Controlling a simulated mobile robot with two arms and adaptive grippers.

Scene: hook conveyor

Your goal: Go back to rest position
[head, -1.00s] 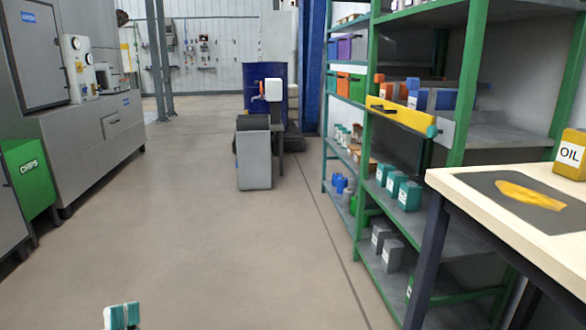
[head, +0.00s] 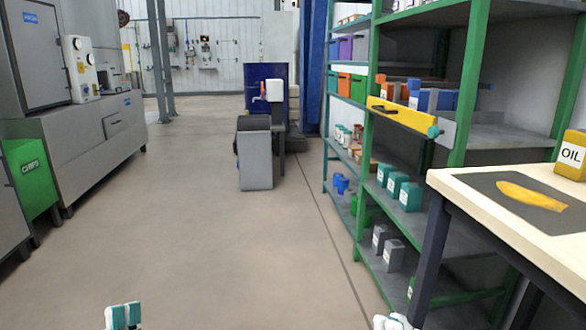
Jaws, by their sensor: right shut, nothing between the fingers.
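My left gripper (head: 122,316) shows at the bottom left edge of the head view. Its white and teal fingertips are close together with nothing visible between them, so it looks shut and empty. My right gripper (head: 392,322) just shows at the bottom edge, right of the middle, in front of the table leg. It is shut and empty; most of it is below the frame. Both arms are hidden below the picture.
A wooden-topped table (head: 450,181) with a yellow oil can (head: 572,158) stands at the right. Behind it is a green shelf rack (head: 368,150) with several containers. A grey bin (head: 255,158) stands ahead. Machines and a green chips box (head: 33,177) line the left. The middle floor is clear.

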